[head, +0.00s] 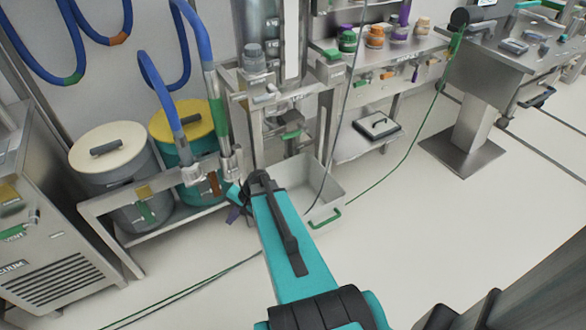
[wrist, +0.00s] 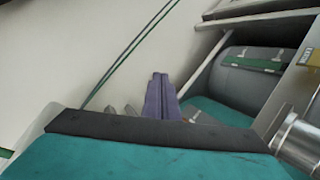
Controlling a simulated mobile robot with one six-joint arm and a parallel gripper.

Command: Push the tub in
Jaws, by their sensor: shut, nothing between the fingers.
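The tub is a grey open bin (head: 334,196) with a green handle (head: 324,219) on its front. In the head view it stands low at the foot of the metal lifting frame, and my teal arm hides its left part. My gripper (head: 234,212) has purple fingers and is to the left of the tub, apart from it, beside the drum rack. In the wrist view the fingers of my gripper (wrist: 160,84) are together with nothing between them. The tub cannot be made out in the wrist view.
A low metal rack (head: 112,204) holds a cream-lidded drum (head: 128,180) and a teal, yellow-lidded drum (head: 203,144) on the left. Blue hoses (head: 168,95) hang above. A green cable (head: 398,166) crosses the floor. A steel pedestal (head: 470,140) stands right. Floor in front is clear.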

